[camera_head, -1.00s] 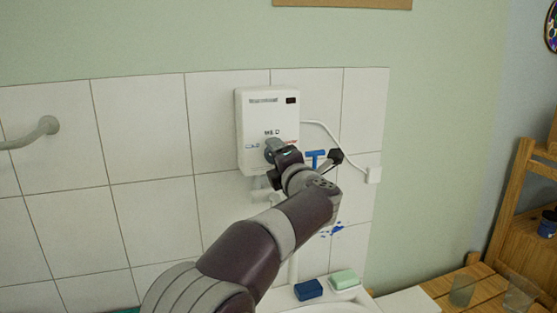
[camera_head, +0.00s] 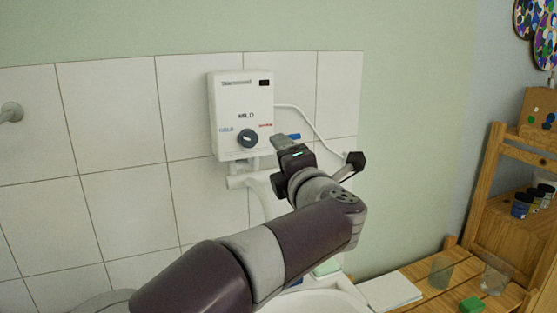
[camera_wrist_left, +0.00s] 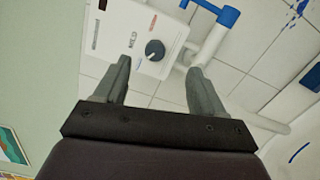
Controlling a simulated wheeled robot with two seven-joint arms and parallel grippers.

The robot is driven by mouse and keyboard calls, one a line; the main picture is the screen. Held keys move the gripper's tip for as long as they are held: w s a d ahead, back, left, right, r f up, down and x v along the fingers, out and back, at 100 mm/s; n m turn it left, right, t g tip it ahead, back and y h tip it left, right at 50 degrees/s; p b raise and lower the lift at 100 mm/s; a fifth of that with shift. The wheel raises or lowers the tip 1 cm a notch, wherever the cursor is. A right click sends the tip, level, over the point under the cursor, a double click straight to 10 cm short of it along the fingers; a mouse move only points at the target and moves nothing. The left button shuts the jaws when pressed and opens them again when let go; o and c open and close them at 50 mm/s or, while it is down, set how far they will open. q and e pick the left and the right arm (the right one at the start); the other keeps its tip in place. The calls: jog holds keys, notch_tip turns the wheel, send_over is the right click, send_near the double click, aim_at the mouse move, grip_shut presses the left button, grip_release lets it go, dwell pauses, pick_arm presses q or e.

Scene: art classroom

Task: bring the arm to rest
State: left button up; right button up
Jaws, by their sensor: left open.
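My left gripper (camera_head: 282,143) is in front of the tiled wall, just right of the white water heater (camera_head: 238,98) and apart from it. In the left wrist view its two fingers (camera_wrist_left: 160,80) are spread with nothing between them. The heater has a dark round knob (camera_head: 247,138) between blue and red marks, with "MILD" above it. The heater (camera_wrist_left: 160,28) and knob (camera_wrist_left: 154,49) also show beyond the fingers in the left wrist view. My right gripper is in neither view.
A white basin (camera_head: 318,302) lies below my arm. A blue-handled tap (camera_wrist_left: 217,12) shows near the fingers in the left wrist view. A wooden bench (camera_head: 450,272) with glass cups and a green block (camera_head: 471,305) stands at right, beside a wooden shelf (camera_head: 497,175).

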pick_arm(q)
jog(key=d+f+m+g+h, duration=0.1)
jog(key=d+f+m+h, duration=0.8)
jog(key=m, duration=0.5)
jog(key=s+a+f+m+g+h+p, duration=0.1)
jog(key=s+f+m+g+h+p, duration=0.2)
jog(key=f+m, duration=0.4)
jog(key=s+a+f+m+g+y, duration=0.35)
jog(key=s+a+f+g, duration=0.45)
jog(key=f, duration=0.4)
jog(key=s+a+f+g+y+p, duration=0.1)
jog(key=s+a+f+g, duration=0.1)
jog(key=s+a, duration=0.5)
jog(key=s+a+f+g+y+p, duration=0.1)
jog(key=s+a+g+p, duration=0.1)
jog(key=s+a, duration=0.6)
jog(key=shift+s+a+f, duration=0.15)
jog(key=shift+a+f, duration=0.2)
jog(key=shift+a, duration=0.55)
jog(key=shift+m, duration=0.25)
